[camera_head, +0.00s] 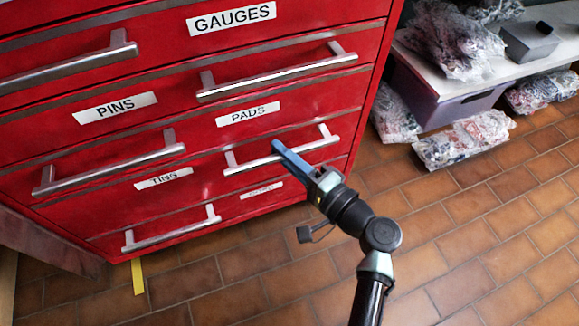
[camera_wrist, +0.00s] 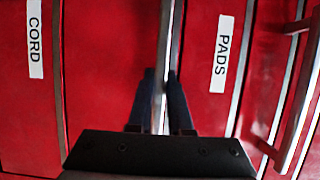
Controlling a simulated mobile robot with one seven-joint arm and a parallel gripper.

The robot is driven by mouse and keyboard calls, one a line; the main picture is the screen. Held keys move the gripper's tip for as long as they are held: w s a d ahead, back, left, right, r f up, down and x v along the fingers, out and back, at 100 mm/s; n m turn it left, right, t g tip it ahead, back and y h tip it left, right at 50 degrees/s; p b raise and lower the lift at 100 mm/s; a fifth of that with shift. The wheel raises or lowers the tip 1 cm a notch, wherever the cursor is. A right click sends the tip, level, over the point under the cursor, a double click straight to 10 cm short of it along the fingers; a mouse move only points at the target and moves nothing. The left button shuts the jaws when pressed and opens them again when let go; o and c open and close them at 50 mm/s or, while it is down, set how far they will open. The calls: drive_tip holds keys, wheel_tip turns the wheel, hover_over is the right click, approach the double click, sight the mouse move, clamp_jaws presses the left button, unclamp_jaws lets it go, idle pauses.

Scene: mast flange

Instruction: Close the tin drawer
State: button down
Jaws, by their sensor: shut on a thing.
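The tin drawer (camera_head: 206,177) is in the lower part of a red cabinet, one row above the lowest drawer in view. Its label (camera_head: 163,178) reads roughly "TINS". Its silver bar handle (camera_head: 240,164) is on the right half. My gripper (camera_head: 279,148) reaches in from the lower right and is shut on this handle. In the wrist view the two dark fingers (camera_wrist: 160,85) lie on either side of the bar, between the CORD and PADS labels. The drawer front looks flush or nearly flush; I cannot tell if a small gap remains.
The PADS drawer (camera_head: 247,114) is just above, and the CORD drawer (camera_head: 261,190) just below, its handle (camera_head: 172,235) to the left. A white bench (camera_head: 425,72) with wrapped bundles stands at the right. The brown tiled floor (camera_head: 470,230) is clear around my arm.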

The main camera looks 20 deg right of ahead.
drive_tip(key=shift+w, duration=0.2)
drive_tip(key=c, duration=0.8)
unclamp_jaws()
drive_tip(key=shift+c, duration=0.2)
drive_tip(key=p+v, duration=0.5)
drive_tip(key=v, duration=0.8)
drive_tip(key=shift+s, duration=0.1)
